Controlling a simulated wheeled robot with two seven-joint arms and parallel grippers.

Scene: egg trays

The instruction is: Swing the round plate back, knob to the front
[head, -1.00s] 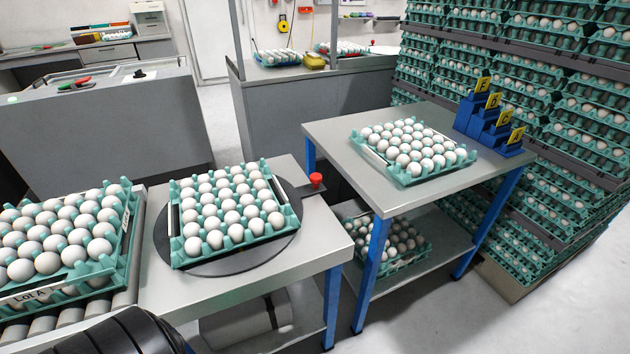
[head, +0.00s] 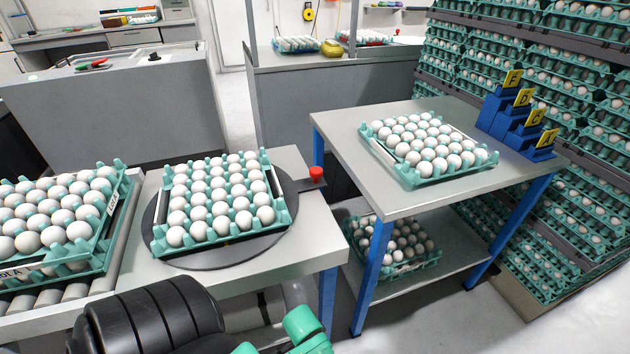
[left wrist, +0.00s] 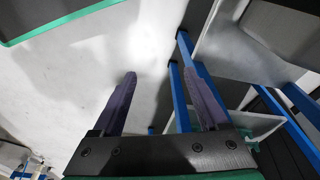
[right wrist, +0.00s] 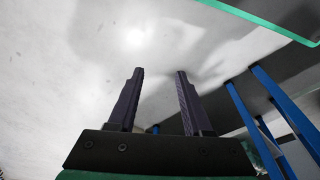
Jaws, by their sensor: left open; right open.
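The round plate (head: 287,238) is a dark grey disc on the metal table at left centre in the head view. An egg tray (head: 218,204), teal and full of white eggs, sits on it. The red knob (head: 316,173) stands on a short dark arm at the plate's back right edge. My left gripper (left wrist: 165,85) shows in the left wrist view with its fingers apart and nothing between them. My right gripper (right wrist: 160,75) is likewise open and empty in the right wrist view. The head view shows neither set of fingers.
Another full egg tray (head: 112,232) rests on rollers at the left. A second metal table (head: 345,130) with blue legs holds a tray (head: 424,182) and blue lettered steps (head: 520,135). A tall stack of egg trays (head: 590,90) stands at the right.

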